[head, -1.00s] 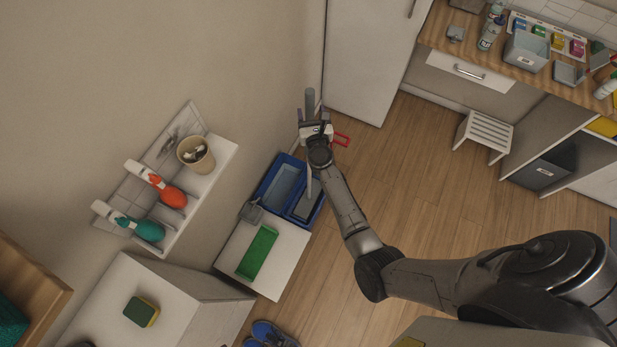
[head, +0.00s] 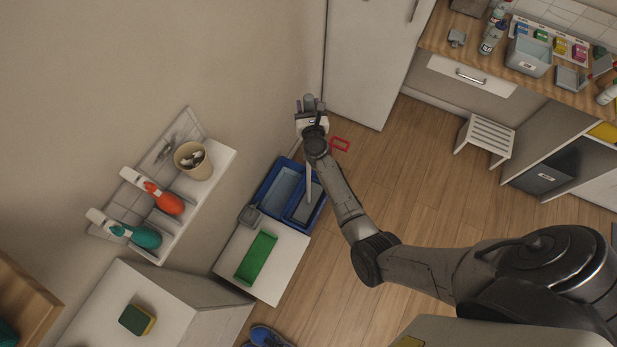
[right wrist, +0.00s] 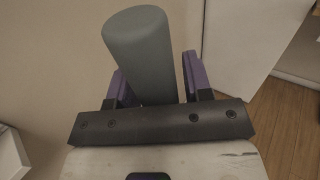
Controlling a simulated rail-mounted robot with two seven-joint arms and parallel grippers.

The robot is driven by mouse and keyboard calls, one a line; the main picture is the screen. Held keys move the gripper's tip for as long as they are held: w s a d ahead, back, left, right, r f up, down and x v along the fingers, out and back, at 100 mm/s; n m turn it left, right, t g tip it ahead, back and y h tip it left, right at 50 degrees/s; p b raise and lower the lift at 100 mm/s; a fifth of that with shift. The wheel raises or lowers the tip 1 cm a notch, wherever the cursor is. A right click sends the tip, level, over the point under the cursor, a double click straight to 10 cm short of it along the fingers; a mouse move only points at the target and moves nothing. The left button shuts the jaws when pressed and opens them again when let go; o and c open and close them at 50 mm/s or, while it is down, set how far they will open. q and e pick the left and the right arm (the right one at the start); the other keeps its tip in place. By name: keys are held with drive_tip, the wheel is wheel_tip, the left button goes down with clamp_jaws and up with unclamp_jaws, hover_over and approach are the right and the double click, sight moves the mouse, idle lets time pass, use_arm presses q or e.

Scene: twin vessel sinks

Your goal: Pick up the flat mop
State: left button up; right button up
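The flat mop stands with its grey handle upright in front of the wall; its pale lower shaft (head: 309,186) runs down over the blue bucket (head: 263,190). The mop's head is hard to make out there. My right gripper (head: 310,104) is at the handle's upper end, with a finger on each side. My left gripper is not in view.
A white cabinet (head: 370,60) stands just behind the gripper. A red rectangle (head: 340,144) lies on the floor beside it. A wall shelf (head: 213,180) with spray bottles and a cup is on the left. A white step stool (head: 486,135) and open floor are to the right.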

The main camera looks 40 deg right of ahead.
clamp_jaws()
drive_tip(key=shift+r, duration=0.1)
idle(0.3)
